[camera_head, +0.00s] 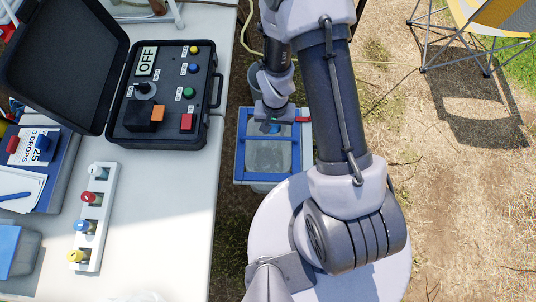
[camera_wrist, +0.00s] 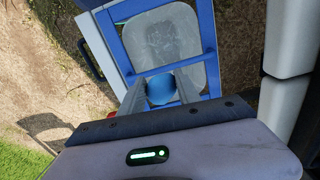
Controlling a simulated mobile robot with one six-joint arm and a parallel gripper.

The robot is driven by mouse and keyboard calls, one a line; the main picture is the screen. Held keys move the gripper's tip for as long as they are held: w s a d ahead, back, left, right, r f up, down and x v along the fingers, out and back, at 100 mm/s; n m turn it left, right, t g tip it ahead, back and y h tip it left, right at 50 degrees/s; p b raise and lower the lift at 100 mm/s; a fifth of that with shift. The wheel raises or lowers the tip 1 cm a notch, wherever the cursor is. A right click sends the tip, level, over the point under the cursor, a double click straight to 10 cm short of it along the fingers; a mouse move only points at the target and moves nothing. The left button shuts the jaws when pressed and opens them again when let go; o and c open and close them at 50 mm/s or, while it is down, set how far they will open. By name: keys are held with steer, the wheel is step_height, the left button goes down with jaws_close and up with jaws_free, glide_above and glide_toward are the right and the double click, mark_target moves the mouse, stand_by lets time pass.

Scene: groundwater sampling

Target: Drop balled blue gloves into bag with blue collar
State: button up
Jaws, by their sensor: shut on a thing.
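In the wrist view, my gripper (camera_wrist: 162,92) is shut on the balled blue gloves (camera_wrist: 160,88), a small round blue bundle between the two fingers. The bag with the blue collar (camera_wrist: 208,28) lies beyond the fingers; its blue frame surrounds a translucent grey opening. In the head view the blue collar (camera_head: 240,155) shows on the ground beside the table, and my gripper (camera_head: 272,122) is over its upper part. Only a small blue bit of the gloves shows there. The height of the gloves above the bag is hard to tell.
A white table (camera_head: 170,215) on the left carries an open black control case (camera_head: 205,65), a white rack (camera_head: 98,215) with coloured valves, and a blue box (camera_head: 60,185). A folding chair (camera_head: 490,20) stands at upper right. Bare ground lies right of my arm.

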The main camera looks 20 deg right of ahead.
steer(key=shift+f, duration=0.75)
steer(key=o, duration=1.4)
steer(key=shift+r, duration=0.1)
step_height(320, 180, up, 17)
steer(key=p, duration=0.6)
steer(key=shift+r, duration=0.2)
